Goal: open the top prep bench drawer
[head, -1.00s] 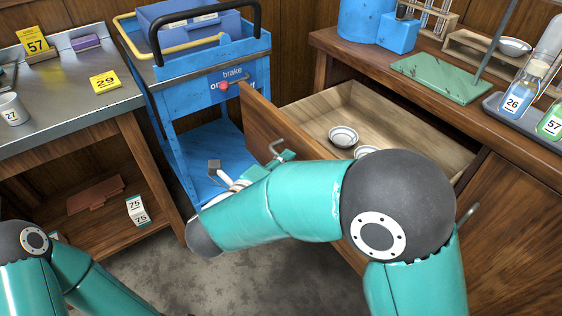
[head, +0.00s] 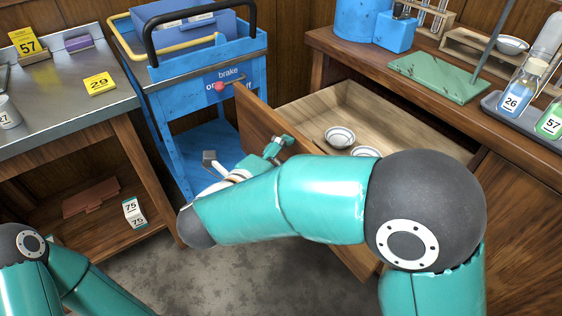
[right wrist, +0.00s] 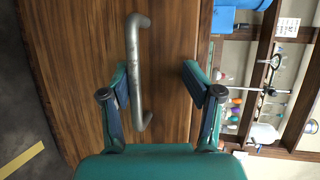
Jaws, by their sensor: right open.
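The top prep bench drawer (head: 258,122) stands well open in the head view, with small white bowls (head: 340,138) inside. Its metal handle (right wrist: 137,75) runs upright in the right wrist view, against the wooden drawer front. My right gripper (head: 279,147) is open at the drawer front, where it hides most of the handle in the head view. In the right wrist view the handle lies between the two fingers (right wrist: 158,80), nearer the left one. I cannot tell whether that finger touches it. My left arm shows at the lower left; its gripper is out of view.
A blue cart (head: 205,85) with a red brake knob stands just left of the drawer. A steel-topped table (head: 60,105) is at the left. The bench top holds a green board (head: 438,76) and a tray of bottles (head: 530,118). Bare floor shows below the arm.

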